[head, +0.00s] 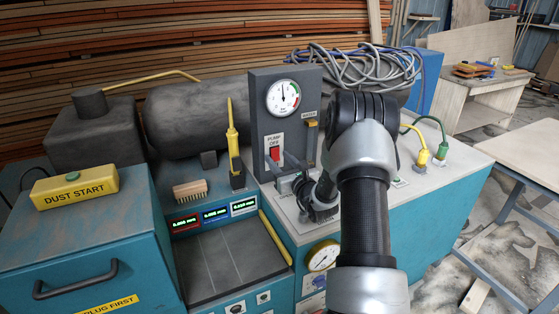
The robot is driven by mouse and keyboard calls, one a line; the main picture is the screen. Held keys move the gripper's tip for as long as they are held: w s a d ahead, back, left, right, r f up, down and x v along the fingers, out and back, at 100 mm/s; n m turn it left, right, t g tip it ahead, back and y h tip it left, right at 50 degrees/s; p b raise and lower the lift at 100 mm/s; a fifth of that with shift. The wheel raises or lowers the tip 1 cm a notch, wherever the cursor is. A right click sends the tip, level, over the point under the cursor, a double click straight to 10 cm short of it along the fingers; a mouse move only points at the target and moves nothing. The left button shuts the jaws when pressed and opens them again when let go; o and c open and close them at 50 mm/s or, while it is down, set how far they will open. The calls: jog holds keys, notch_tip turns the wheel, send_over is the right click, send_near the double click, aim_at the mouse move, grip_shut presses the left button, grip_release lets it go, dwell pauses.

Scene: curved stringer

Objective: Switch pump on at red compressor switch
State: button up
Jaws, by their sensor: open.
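The red compressor switch (275,154) sits low on the front of the dark grey upright panel (262,105). The label right above it reads "PUMP OFF" (274,140). My gripper (282,165) is in front of the panel's lower part, close to the switch, with its grey fingers open. Its fingers appear just below and right of the switch. I cannot tell whether a finger touches it. The red face of the switch shows, while its lower edge is close to the fingers. My arm covers the area to the right of the panel.
A round gauge (283,97) and a yellow-brown switch (312,124) are on the same panel. A yellow-handled tool (232,130) stands in a holder to the left. A brush (190,189) lies left of it. Coiled hoses (365,67) lie behind my arm.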

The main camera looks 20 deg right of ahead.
jog(key=c, duration=1)
jog(key=f+b, duration=0.1)
jog(key=b, duration=0.1)
jog(key=shift+t+b, duration=0.4)
jog(key=shift+c, duration=0.3)
jog(key=shift+t+b, duration=0.3)
jog(key=shift+b, duration=0.6)
jog(key=shift+r, duration=0.3)
jog(key=o, duration=1.1)
jog(key=shift+c, duration=0.2)
jog(key=s, duration=0.5)
jog(key=s+f, duration=0.1)
jog(key=s, duration=0.5)
jog(key=s+f, duration=0.1)
jog(key=s, duration=0.5)
jog(key=shift+s+d+f, duration=0.1)
jog(key=shift+d+f, duration=0.05)
jog(key=shift+d, duration=0.15)
